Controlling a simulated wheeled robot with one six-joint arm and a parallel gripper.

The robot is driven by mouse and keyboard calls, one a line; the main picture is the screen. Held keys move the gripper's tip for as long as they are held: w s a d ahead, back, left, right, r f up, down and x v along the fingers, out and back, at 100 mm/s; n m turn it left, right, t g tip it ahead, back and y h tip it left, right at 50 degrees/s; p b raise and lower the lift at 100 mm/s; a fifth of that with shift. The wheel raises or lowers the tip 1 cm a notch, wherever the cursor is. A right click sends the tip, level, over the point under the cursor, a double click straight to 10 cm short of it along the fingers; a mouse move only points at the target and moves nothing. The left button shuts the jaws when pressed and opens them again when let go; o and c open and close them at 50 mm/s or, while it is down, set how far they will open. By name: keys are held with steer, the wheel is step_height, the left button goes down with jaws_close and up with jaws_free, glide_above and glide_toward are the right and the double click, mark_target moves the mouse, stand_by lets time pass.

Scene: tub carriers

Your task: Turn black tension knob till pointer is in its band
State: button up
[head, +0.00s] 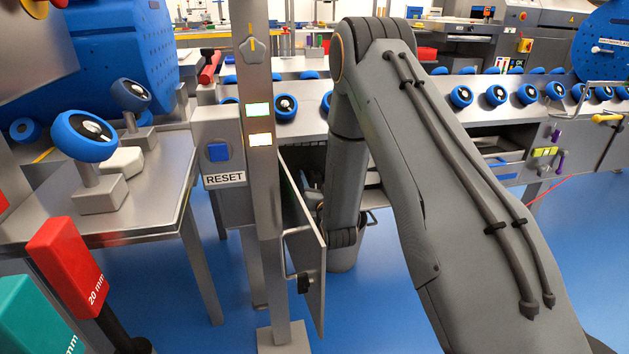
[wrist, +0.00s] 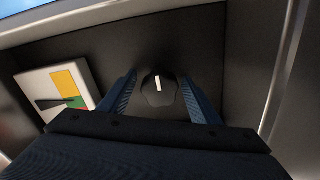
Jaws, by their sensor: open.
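In the wrist view, the black tension knob (wrist: 159,88) with a white line sits on a dark panel. My gripper (wrist: 160,92) is open, with a blue finger on each side of the knob. The gauge (wrist: 60,92) is a white plate left of the knob with yellow, green and red patches. Its black pointer (wrist: 58,104) lies across the lower part of the plate, near the green and red patches.
In the head view, an open metal door (head: 303,245) stands left of my forearm. A post with a RESET box (head: 222,150) stands left of it. A steel table (head: 150,205) with blue-rimmed parts is at the left. A metal edge (wrist: 285,70) borders the panel on the right.

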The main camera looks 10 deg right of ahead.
mark_target(316, 183)
steer(key=s+p, duration=0.1)
steer(key=s, duration=0.6)
steer(key=shift+s+p, duration=0.35)
steer(key=shift+s, duration=0.05)
